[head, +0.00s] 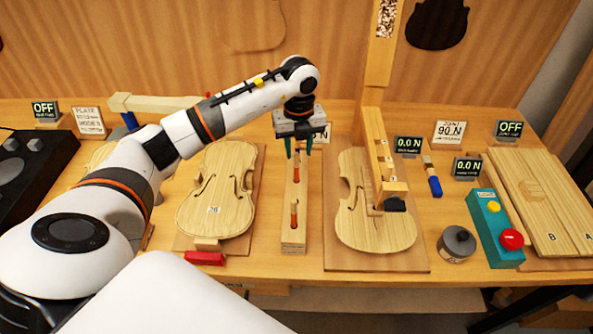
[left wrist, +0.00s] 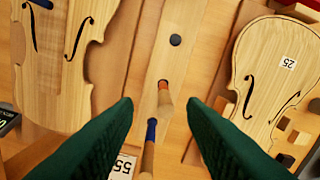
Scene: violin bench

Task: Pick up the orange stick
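A long pale wooden block (head: 293,238) with holes stands between the two violin plates. An orange stick (head: 294,214) shows upright at the block; in the left wrist view an orange tip (left wrist: 164,97) shows at a hole. A blue stick (left wrist: 151,131) is beside it, lower in that view. My left gripper (head: 299,150) hangs over the far part of the block, its green fingers pointing down. It is open and empty; its fingers (left wrist: 160,105) lie to either side of the sticks in the wrist view. My right gripper is not in view.
A violin plate (head: 217,195) lies left of the block and another (head: 374,233) lies right, with a wooden clamp (head: 379,150) over it. Further right are a round pot (head: 456,244) and a teal button box (head: 495,229). A red block (head: 205,258) lies at the front.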

